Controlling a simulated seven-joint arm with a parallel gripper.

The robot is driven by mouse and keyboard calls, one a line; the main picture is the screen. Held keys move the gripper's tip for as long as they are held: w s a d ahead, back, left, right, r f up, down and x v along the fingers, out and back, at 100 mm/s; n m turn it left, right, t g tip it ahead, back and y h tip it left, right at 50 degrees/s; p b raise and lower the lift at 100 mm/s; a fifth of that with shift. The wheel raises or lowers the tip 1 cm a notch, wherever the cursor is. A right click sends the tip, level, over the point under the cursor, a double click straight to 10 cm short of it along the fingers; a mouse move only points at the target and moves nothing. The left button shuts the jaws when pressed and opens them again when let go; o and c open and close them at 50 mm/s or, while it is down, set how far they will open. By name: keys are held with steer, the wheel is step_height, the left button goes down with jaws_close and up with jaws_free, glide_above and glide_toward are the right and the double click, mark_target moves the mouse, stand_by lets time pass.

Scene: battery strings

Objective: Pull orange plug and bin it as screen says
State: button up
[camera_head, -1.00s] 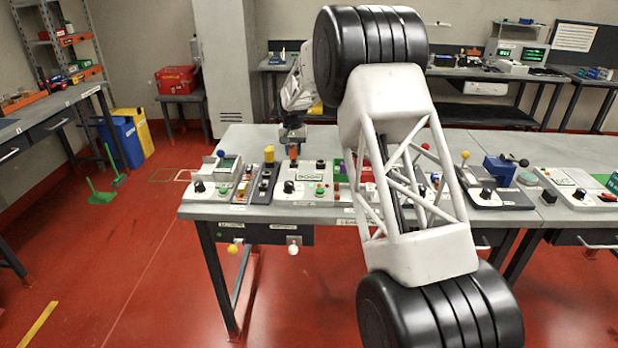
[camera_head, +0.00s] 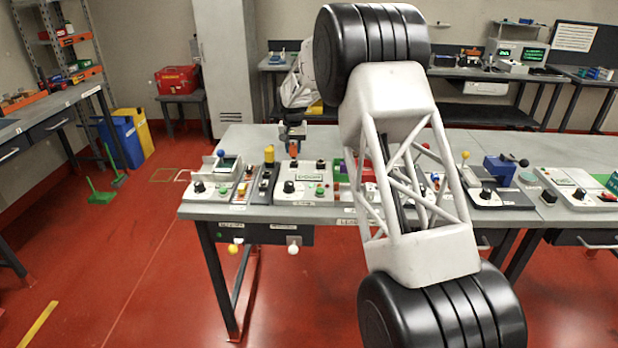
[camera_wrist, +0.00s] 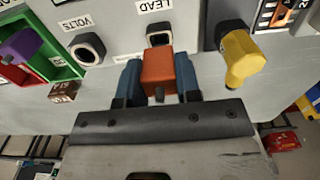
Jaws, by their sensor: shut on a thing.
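My gripper (camera_wrist: 158,82) has its blue fingers on either side of the orange plug (camera_wrist: 158,68) and is shut on it. The plug is in line with the dark socket (camera_wrist: 159,39) under the LEAD label; whether its far end is still inside the socket I cannot tell. In the head view, my gripper (camera_head: 292,138) points down over the meter panel (camera_head: 305,191), with the orange plug (camera_head: 293,149) under it. The panel's small screen (camera_head: 313,171) is too small to read. A green bin (camera_wrist: 68,68) is at the left in the wrist view.
A yellow plug (camera_wrist: 242,58) stands close right of the orange one in the wrist view. An empty-looking VOLTS socket (camera_wrist: 88,49) is to the left. A purple part (camera_wrist: 20,47) is at the green bin. My arm hides the bench's middle in the head view.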

mark_target(294, 144)
steer(key=shift+r, duration=0.2)
steer(key=shift+r, duration=2.25)
steer(key=w+d+r, duration=0.1)
steer(key=w+d, duration=0.1)
steer(key=d, duration=1.6)
steer(key=shift+d, duration=0.25)
steer(key=shift+r, duration=0.1)
step_height(294, 144, down, 6)
